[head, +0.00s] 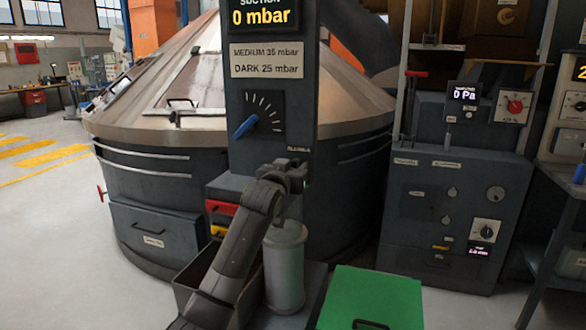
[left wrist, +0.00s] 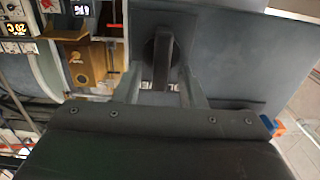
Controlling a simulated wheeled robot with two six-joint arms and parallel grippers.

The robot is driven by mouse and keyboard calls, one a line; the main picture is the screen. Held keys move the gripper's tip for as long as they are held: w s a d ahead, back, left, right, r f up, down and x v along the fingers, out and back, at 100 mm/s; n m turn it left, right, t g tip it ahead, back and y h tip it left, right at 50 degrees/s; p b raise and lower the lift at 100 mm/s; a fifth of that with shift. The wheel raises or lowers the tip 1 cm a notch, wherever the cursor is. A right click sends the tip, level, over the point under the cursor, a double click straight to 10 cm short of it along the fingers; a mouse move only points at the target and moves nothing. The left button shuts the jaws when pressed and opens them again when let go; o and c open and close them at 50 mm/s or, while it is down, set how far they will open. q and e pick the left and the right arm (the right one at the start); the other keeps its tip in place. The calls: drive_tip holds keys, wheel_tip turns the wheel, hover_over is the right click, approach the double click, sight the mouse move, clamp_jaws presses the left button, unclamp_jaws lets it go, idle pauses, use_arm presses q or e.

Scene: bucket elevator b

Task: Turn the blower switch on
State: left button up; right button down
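The dark panel post (head: 268,90) stands in the middle of the head view. It carries a suction display reading 0 mbar and a blue-handled dial (head: 245,127). A small label, apparently reading blower, sits low on the post (head: 299,149). My left gripper (head: 290,170) is just below that label and hides what is behind it. In the left wrist view, a dark switch handle (left wrist: 162,60) on a round base shows between the two fingers of my left gripper (left wrist: 164,82). The fingers are open, with a gap on each side of the handle. My right gripper is not in view.
A grey-green cylinder (head: 285,267) stands below my left arm. A green box (head: 372,300) is at the front right. A large conical machine (head: 150,100) stands behind the post. A control cabinet (head: 440,215) with dials and a 0 Pa display (head: 464,96) is at right.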

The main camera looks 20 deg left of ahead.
use_arm(q)
clamp_jaws()
drive_tip(key=m+p, duration=0.3)
drive_tip(key=shift+d+r, duration=0.15)
drive_tip(key=shift+d, duration=0.05)
drive_tip(key=shift+d+f+m+p, duration=0.25)
drive_tip(key=shift+m+p, duration=1.35)
drive_tip(key=shift+m, duration=0.9)
drive_tip(key=shift+d+f+m+p, duration=0.1)
drive_tip(key=shift+f+m+p, duration=0.25)
drive_tip(key=shift+m+p, duration=1.7)
drive_tip(key=shift+d+f+m+p, duration=0.25)
drive_tip(key=shift+m+p, duration=0.85)
drive_tip(key=shift+m, duration=1.85)
drive_tip(key=shift+f, duration=0.1)
unclamp_jaws()
